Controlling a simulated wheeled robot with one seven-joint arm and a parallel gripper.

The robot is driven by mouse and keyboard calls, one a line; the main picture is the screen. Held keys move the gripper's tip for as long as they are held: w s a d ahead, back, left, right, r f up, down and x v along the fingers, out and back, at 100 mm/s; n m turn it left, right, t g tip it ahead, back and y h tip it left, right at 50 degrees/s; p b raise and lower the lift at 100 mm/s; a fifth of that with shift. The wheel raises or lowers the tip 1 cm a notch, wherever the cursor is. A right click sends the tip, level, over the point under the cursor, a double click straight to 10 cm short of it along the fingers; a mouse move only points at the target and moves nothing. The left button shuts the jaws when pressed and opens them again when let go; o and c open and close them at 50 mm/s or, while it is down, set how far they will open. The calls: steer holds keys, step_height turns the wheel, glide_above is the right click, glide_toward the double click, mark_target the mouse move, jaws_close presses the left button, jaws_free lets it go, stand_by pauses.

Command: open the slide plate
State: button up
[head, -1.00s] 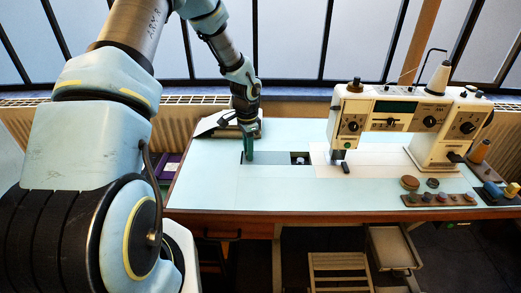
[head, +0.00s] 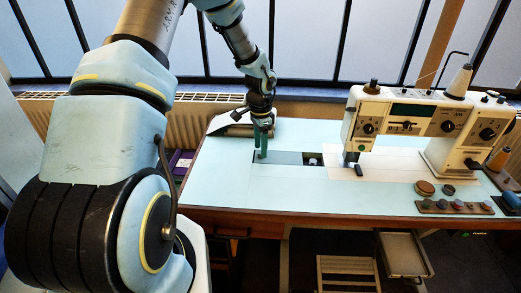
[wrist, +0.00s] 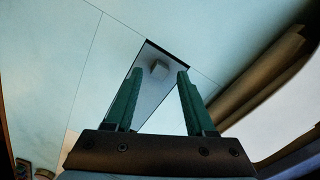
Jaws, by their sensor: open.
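The slide plate (head: 285,157) is a flat blue-grey strip set in the pale blue table top, left of the sewing machine. A dark opening (head: 313,159) with a small light part inside shows at its right end, and a narrow dark gap at its left end. In the wrist view the slide plate (wrist: 152,98) carries a small grey knob (wrist: 159,70) near its dark-edged end. My gripper (head: 262,150) is over the plate's left end, pointing down. Its green fingers (wrist: 159,75) are open, one on each side of the knob in the picture. I cannot tell whether they touch anything.
The white sewing machine (head: 432,118) stands to the right. A dark-framed grey object (head: 232,124) lies just behind and left of my gripper. The table's front left (head: 290,190) is clear.

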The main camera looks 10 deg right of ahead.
step_height(320, 180, up, 9)
steer(key=b, duration=0.1)
steer(key=shift+r, duration=0.15)
steer(key=s+a+r+n, duration=0.3)
steer(key=s+a+n, duration=0.4)
steer(key=a, duration=0.4)
steer(key=s+a+r+n+t, duration=0.1)
steer(key=s+a+r+n, duration=0.3)
steer(key=s+a+n, duration=0.4)
steer(key=a, duration=0.4)
steer(key=shift+r+t, duration=0.15)
steer(key=shift+t, duration=0.15)
